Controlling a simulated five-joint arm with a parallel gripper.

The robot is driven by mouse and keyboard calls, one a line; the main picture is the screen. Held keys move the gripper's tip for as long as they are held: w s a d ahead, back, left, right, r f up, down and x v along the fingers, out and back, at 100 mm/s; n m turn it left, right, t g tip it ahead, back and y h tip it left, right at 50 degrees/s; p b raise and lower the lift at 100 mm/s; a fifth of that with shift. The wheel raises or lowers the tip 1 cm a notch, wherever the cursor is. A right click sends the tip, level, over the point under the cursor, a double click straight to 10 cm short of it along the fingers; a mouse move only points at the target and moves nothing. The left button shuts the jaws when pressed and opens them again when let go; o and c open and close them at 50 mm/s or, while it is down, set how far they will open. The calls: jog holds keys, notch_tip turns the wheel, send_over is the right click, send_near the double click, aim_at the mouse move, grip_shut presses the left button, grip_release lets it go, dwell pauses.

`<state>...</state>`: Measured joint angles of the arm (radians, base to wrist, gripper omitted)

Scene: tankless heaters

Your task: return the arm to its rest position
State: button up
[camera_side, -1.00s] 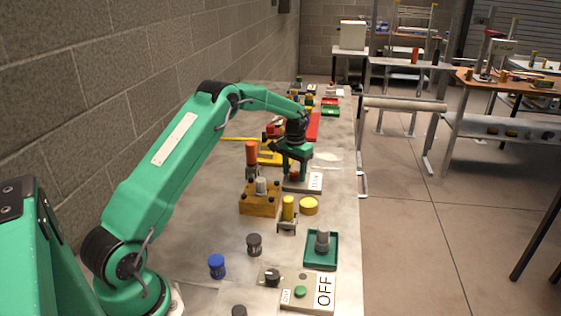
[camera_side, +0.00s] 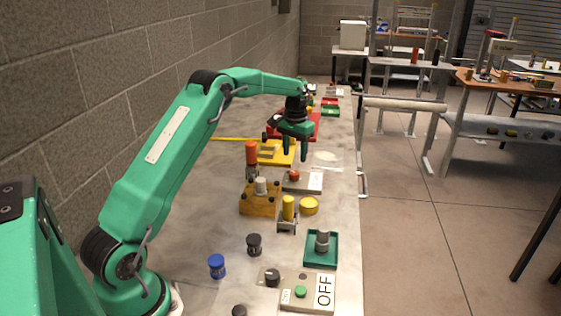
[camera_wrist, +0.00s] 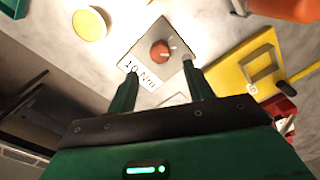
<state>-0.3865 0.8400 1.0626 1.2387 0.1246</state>
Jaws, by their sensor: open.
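My gripper (camera_side: 295,153) is open and empty. It hangs above the bench, a little above and behind a grey plate (camera_side: 311,181) with a red knob (camera_side: 294,175) and a white label. In the wrist view my gripper (camera_wrist: 162,92) has its two green fingers spread apart, with the red knob (camera_wrist: 160,51) on its plate (camera_wrist: 173,34) beyond them. Nothing is between the fingers.
A yellow holder (camera_side: 277,153) and a red tray (camera_side: 309,120) lie close to my gripper. A block wall (camera_side: 90,80) runs along the left.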

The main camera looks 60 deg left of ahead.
jog(key=shift+r, duration=0.2)
jog(key=shift+s+d+r, duration=0.1)
jog(key=shift+d+r, duration=0.2)
jog(key=shift+r, duration=0.1)
jog(key=s+d+r+m+t, duration=0.1)
jog(key=s+d+r+t, duration=0.2)
jog(key=s+d+r, duration=1.1)
jog(key=s+d+t, duration=0.1)
jog(key=s+d, duration=0.1)
jog(key=s, duration=0.4)
jog(key=s+d+f+m, duration=0.1)
jog(key=s+d, duration=0.2)
jog(key=s, duration=0.4)
jog(key=s+d+m+t, duration=0.1)
jog(key=s+d, duration=0.2)
jog(key=s, duration=0.3)
jog(key=shift+s+f+t, duration=0.15)
jog(key=shift+f+t, duration=0.05)
jog(key=shift+t, duration=0.1)
